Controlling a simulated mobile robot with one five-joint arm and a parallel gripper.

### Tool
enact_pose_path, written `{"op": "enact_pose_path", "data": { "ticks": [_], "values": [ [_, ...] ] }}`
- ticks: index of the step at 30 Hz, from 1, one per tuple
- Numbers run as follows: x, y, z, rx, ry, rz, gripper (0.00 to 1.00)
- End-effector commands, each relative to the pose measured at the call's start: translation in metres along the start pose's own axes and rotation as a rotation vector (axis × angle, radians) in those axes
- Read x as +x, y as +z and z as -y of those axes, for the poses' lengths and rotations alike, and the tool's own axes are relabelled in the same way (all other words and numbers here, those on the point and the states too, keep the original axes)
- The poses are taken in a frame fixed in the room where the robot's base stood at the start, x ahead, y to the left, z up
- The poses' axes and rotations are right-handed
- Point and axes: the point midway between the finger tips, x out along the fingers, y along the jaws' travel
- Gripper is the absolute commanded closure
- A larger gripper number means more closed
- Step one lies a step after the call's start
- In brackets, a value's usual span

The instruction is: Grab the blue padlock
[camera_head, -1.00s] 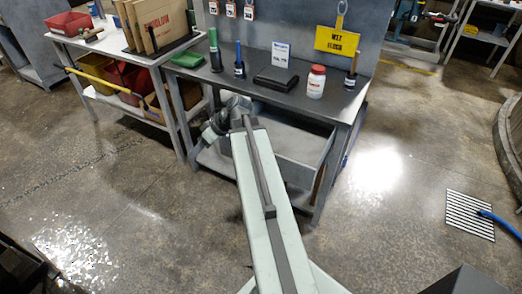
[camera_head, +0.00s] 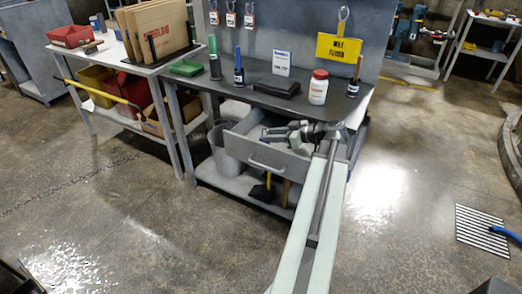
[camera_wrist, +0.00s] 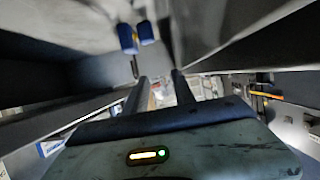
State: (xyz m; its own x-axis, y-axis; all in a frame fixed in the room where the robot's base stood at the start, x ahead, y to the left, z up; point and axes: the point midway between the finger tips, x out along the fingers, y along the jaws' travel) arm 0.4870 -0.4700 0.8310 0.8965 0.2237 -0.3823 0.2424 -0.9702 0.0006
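The open grey drawer (camera_head: 262,158) of the workbench is in the head view, with my arm's end over its right part. My gripper (camera_head: 272,135) is over the drawer's inside, pointing left; it is small in this view. In the wrist view my gripper (camera_wrist: 159,78) shows two dark fingers apart with nothing between them. Beyond the fingertips, a small blue block (camera_wrist: 127,38) that looks like the blue padlock lies against a grey surface. A second blue piece (camera_wrist: 146,32) is just right of it; I cannot tell if they are one thing. No shackle is clear.
A grey bin (camera_head: 222,150) stands left below the drawer. Floor in front is clear.

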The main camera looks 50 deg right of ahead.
Motion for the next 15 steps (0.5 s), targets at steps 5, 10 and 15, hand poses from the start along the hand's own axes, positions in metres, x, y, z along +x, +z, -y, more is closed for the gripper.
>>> {"op": "enact_pose_path", "data": {
  "ticks": [5,10,15],
  "values": [
    [0.021,0.002,0.0,-0.001,-0.002,0.0,0.69],
    [0.049,0.003,0.0,-0.001,-0.001,0.001,0.69],
    [0.052,0.001,0.0,-0.004,0.001,0.005,0.69]
  ]
}}
